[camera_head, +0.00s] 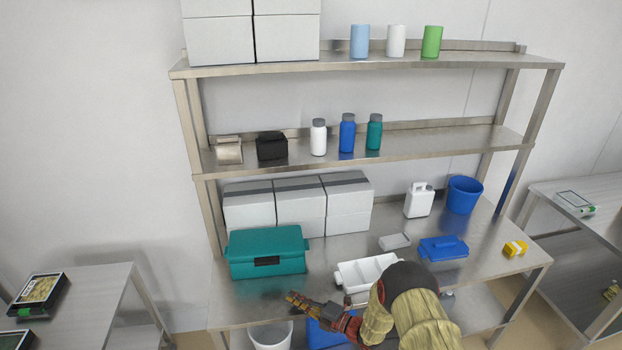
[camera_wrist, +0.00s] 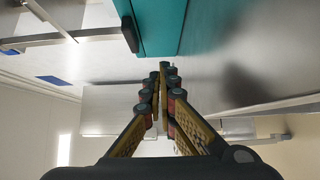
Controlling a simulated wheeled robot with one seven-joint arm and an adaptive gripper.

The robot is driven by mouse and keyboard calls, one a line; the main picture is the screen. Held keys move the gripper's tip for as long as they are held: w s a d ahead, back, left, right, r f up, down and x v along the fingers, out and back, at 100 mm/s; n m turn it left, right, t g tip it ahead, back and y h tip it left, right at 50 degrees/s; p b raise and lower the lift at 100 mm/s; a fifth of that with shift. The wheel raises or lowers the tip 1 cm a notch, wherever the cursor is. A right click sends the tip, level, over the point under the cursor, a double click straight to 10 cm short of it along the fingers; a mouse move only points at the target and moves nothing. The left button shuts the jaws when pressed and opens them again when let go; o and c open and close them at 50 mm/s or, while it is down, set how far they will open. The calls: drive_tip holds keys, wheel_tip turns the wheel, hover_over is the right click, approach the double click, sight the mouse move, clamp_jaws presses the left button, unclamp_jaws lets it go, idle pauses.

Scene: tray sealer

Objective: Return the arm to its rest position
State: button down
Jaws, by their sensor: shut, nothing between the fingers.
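My gripper (camera_head: 292,298) is at the front of the steel table, below and in front of the teal case. It points left in the head view and is shut and empty. In the wrist view, my gripper (camera_wrist: 164,68) has its fingertips together, with nothing between them. My arm comes in from the lower right and covers part of the table's front edge. The teal case (camera_head: 266,252) stands on the table; its lower part also shows at the top of the wrist view (camera_wrist: 160,25).
A white divided tray (camera_head: 352,277) lies close to my arm. A blue lidded box (camera_head: 443,248), a yellow item (camera_head: 515,248), a white jug (camera_head: 419,200) and a blue bucket (camera_head: 464,194) stand to the right. Shelves (camera_head: 400,143) rise behind. A white bin (camera_head: 270,337) is below.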

drive_tip(key=s+a+r+n+g, duration=0.1)
drive_tip(key=s+r+n+g, duration=0.2)
drive_tip(key=r+n, duration=0.4)
drive_tip(key=s+a+r+n+g, duration=0.1)
drive_tip(key=s+r+n+g, duration=0.25)
drive_tip(key=r, duration=0.45)
drive_tip(key=s+d+r+n+g+h, duration=0.3)
drive_tip(key=s+d+r+n, duration=0.1)
drive_tip(key=s+r+n, duration=0.65)
drive_tip(key=s+d+r+n+t+h, duration=0.2)
drive_tip(key=s+d+r+n+h, duration=0.1)
drive_tip(key=s+d+n, duration=0.4)
drive_tip(key=s+d+r+n+t+h, duration=0.2)
drive_tip(key=s+d+r+n+h, duration=0.2)
drive_tip(key=d, duration=0.6)
drive_tip(key=s+d+r+n+t+h, duration=0.2)
drive_tip(key=s+d+n+h, duration=0.3)
drive_tip(key=s+d+n, duration=0.3)
drive_tip(key=shift+s+d+r+n+h, duration=0.25)
drive_tip(key=shift+s+r+n+h, duration=0.15)
drive_tip(key=shift+s+r+n, duration=0.4)
drive_tip(key=shift+f, duration=0.1)
